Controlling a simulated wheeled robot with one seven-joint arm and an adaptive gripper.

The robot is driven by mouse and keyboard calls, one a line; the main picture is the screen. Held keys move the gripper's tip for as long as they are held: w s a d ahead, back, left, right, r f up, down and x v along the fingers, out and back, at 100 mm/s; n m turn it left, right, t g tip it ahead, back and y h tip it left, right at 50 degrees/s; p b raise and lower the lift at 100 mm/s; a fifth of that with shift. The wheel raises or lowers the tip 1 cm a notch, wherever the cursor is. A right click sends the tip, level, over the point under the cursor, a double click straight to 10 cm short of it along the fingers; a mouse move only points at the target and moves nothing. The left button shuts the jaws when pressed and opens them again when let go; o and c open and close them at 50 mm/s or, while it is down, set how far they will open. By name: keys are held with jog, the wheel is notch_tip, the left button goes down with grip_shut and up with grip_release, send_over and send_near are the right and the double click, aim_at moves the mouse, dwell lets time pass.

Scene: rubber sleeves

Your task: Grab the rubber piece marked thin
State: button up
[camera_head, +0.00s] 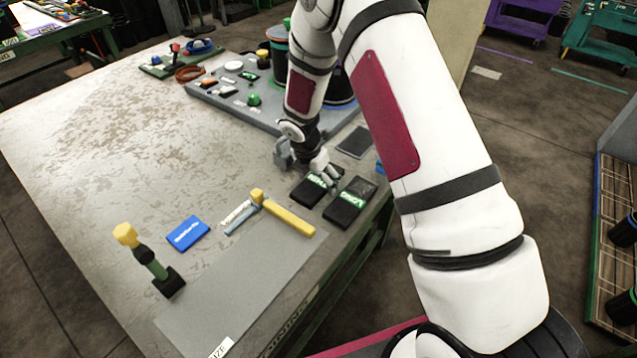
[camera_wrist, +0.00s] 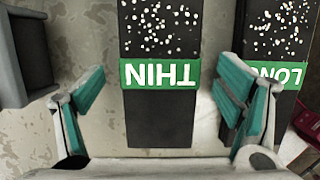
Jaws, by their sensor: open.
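The rubber piece marked thin (camera_wrist: 160,115) is a black block with white speckles at one end and a green band lettered THIN, upside down in the wrist view. In the head view the thin piece (camera_head: 308,191) lies on the table, partly hidden by my gripper. My gripper (camera_wrist: 158,92) is open, with one teal-padded finger on each side of the thin piece, and nothing is held. In the head view my gripper (camera_head: 326,174) is low over the pieces. A similar piece (camera_wrist: 280,75) with a green band, its lettering partly hidden, lies close on the right.
The second black piece (camera_head: 350,202) lies beside the thin one near the table's right edge. A yellow-handled hammer (camera_head: 285,216), a blue box (camera_head: 188,233) and a grey mat (camera_head: 235,295) lie nearer. A grey tray (camera_head: 262,119) with small parts is behind. The table's left side is clear.

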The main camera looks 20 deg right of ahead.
jog(key=shift+c, duration=0.6)
jog(key=c, duration=1.3)
jog(key=shift+c, duration=0.2)
